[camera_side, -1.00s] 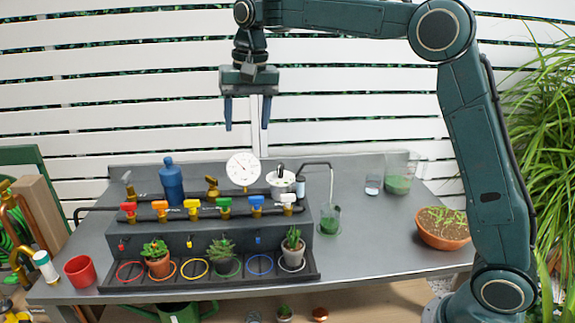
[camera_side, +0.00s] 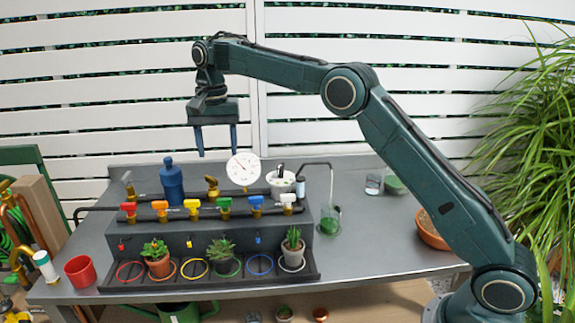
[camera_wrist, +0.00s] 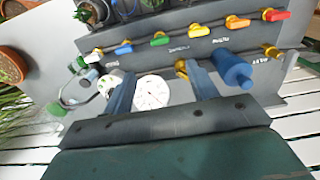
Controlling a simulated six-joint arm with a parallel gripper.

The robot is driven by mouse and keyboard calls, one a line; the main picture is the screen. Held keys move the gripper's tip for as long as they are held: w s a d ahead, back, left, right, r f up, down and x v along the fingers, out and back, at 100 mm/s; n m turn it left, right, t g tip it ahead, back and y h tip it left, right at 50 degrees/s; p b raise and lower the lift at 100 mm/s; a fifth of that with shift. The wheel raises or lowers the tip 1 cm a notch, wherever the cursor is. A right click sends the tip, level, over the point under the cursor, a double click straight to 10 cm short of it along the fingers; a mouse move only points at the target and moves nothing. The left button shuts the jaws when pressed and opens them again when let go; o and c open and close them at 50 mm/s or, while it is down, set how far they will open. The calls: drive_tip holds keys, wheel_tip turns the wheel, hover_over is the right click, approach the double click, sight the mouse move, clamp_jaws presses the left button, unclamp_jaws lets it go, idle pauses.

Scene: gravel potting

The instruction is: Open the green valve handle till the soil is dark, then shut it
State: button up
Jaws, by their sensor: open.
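The green valve handle (camera_side: 224,203) sits on the black pipe between the yellow and blue handles; it also shows in the wrist view (camera_wrist: 160,39). Below it, a spiky plant in a pot (camera_side: 222,249) stands at the green ring (camera_side: 227,268) on the black tray. The soil in that pot is too small and covered to judge. My gripper (camera_side: 217,155) is open and empty, high above and behind the row of handles, fingers pointing down. In the wrist view its two fingers (camera_wrist: 162,85) are spread wide, with the handles beyond them.
Red (camera_side: 128,208), orange (camera_side: 160,207), yellow (camera_side: 191,206), blue (camera_side: 257,203) and white (camera_side: 288,200) handles share the pipe. A white gauge (camera_side: 243,168) and a blue bottle (camera_side: 172,181) stand behind it. The table's right side is mostly clear.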

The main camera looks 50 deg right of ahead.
sight(224, 199)
wheel_tip(224, 199, down, 14)
drive_tip(key=shift+r, duration=0.15)
idle(0.7)
drive_tip(key=c, duration=1)
